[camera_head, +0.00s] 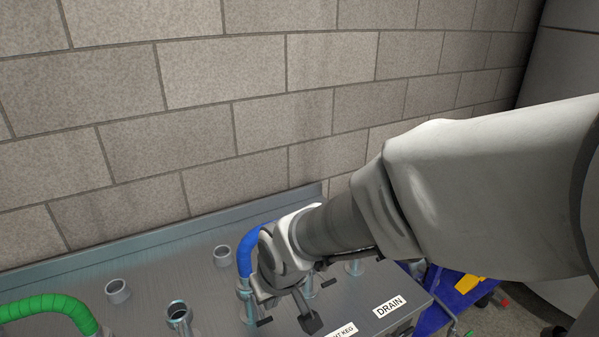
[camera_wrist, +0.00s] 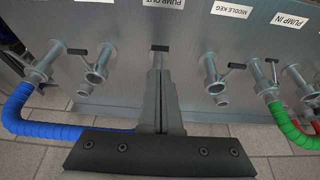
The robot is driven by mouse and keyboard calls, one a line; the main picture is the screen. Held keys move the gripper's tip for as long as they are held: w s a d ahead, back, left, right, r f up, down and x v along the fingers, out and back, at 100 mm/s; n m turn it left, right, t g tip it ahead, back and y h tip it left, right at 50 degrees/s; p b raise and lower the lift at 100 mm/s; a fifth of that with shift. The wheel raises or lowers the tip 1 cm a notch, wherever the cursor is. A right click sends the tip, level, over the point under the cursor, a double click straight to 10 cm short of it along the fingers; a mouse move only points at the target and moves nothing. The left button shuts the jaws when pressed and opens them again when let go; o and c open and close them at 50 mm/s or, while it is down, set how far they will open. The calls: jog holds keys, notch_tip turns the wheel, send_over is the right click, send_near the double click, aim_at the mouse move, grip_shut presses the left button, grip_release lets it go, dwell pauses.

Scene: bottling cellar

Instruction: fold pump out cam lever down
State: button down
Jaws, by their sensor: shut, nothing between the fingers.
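In the wrist view my gripper (camera_wrist: 159,72) is shut and empty, pointing at the metal panel under the PUMP OUT label (camera_wrist: 150,3). A small black lever end (camera_wrist: 160,48) shows just beyond the fingertips, in line with them. I take it for the pump out cam lever; whether the fingers touch it I cannot tell. The rest of that lever and its port are hidden behind my fingers. In the head view my wrist covers this part of the panel, and the lever cannot be made out.
Metal ports with black levers stand on both sides: one (camera_wrist: 98,70) at left, one (camera_wrist: 215,78) at right. A blue hose (camera_wrist: 60,129) runs from the far left port; a green hose (camera_wrist: 290,128) hangs at right. The DRAIN label (camera_head: 389,306) shows in the head view.

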aim_at(264, 321)
jog(key=b+x, duration=0.4)
jog(key=x, duration=0.8)
jog(key=shift+b, duration=0.3)
jog(key=shift+a+f+b, duration=0.1)
jog(key=shift+f+b, duration=0.1)
jog(key=shift+b, duration=0.4)
